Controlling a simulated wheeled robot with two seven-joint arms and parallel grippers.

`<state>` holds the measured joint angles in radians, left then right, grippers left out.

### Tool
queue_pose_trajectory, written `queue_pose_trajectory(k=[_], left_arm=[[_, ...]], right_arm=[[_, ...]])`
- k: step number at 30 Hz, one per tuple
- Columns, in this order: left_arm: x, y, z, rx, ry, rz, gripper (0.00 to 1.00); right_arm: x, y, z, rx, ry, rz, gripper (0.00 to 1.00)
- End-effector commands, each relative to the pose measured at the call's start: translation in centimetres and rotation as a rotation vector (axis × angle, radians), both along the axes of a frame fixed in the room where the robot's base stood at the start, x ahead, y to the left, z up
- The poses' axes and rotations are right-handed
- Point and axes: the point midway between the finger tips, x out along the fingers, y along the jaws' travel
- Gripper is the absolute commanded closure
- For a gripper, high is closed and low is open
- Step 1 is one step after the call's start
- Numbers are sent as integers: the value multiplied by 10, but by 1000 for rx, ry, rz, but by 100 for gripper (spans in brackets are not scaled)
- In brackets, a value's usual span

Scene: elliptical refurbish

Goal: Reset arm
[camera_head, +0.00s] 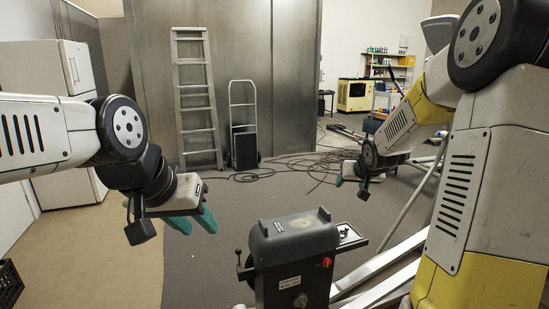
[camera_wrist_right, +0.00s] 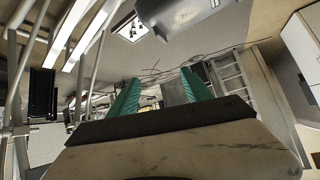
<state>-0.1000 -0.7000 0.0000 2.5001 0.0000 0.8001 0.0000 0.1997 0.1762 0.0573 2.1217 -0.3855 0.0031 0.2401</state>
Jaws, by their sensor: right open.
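My left gripper (camera_head: 197,228) hangs at the left of the head view, with its teal fingers pointing down and a gap between them. It is empty, in front of the grey floor. My right gripper (camera_head: 349,180) is small and partly hidden by its own wrist in the head view. In the right wrist view, its two teal fingers (camera_wrist_right: 160,88) stand apart with nothing between them. Neither gripper touches any object.
A dark grey machine (camera_head: 294,245) with a red knob stands front centre, between my arms. A ladder (camera_head: 196,95) and hand truck (camera_head: 243,125) lean at the metal wall. Cables (camera_head: 290,168) lie on the floor. A black crate (camera_head: 9,284) is at lower left.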

Motion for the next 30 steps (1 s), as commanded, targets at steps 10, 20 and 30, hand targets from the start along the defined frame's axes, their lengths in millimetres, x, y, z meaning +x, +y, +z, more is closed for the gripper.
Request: queue_pose_trajectory(k=[10, 20, 30], left_arm=[[0, 0, 0, 0, 0, 0, 64], [0, 0, 0, 0, 0, 0, 64], [0, 0, 0, 0, 0, 0, 64]], right_arm=[[-172, 52, 78, 9, 143, 42, 42], [-303, 91, 79, 79, 255, 156, 42], [-320, 97, 76, 91, 275, 178, 42]])
